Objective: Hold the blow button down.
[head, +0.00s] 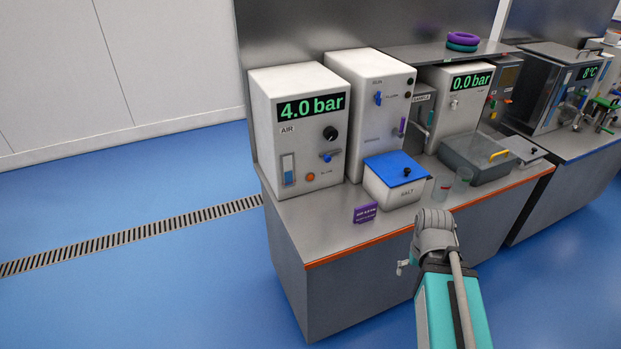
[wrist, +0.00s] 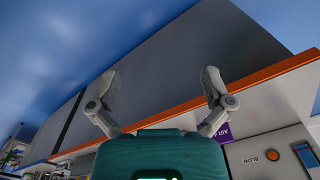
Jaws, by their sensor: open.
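The blow button (head: 310,177) is a round orange button low on the front of the white AIR box (head: 262,130), whose display reads 4.0 bar. In the wrist view the orange button (wrist: 272,155) shows at the lower right beside its BLOW label, and looks tilted over. My gripper (wrist: 161,75) is open and empty, its two fingers spread apart. In the head view my gripper (head: 403,266) is partly hidden by my arm and stands in front of the bench, to the right of the button and well apart from it.
A small purple sign (head: 365,213) stands near the orange-edged front of the bench (head: 330,225). Bare bench top lies before the AIR box.

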